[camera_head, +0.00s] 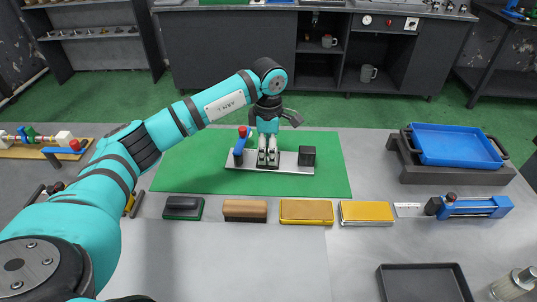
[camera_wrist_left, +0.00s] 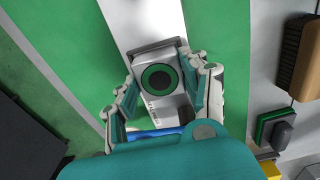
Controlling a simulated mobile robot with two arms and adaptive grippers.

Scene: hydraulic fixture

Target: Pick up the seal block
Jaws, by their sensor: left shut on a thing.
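The seal block (camera_wrist_left: 183,107) shows in the left wrist view as a grey block with a green ring around a black centre. My left gripper (camera_head: 268,162) points down over the middle of the silver fixture plate (camera_head: 288,159). In the left wrist view the gripper (camera_wrist_left: 160,85) has its fingers on both sides of the block, shut on it. In the head view the fingers hide most of the block, and I cannot tell whether it rests on the plate. My right gripper is not in view.
A blue clamp (camera_head: 240,148) with a red knob stands left of the gripper, and a black block (camera_head: 307,156) stands right. The green mat (camera_head: 205,160) is mostly clear. A brush (camera_head: 245,211) and yellow-topped pads (camera_head: 306,212) lie in front. A blue tray (camera_head: 455,145) is at right.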

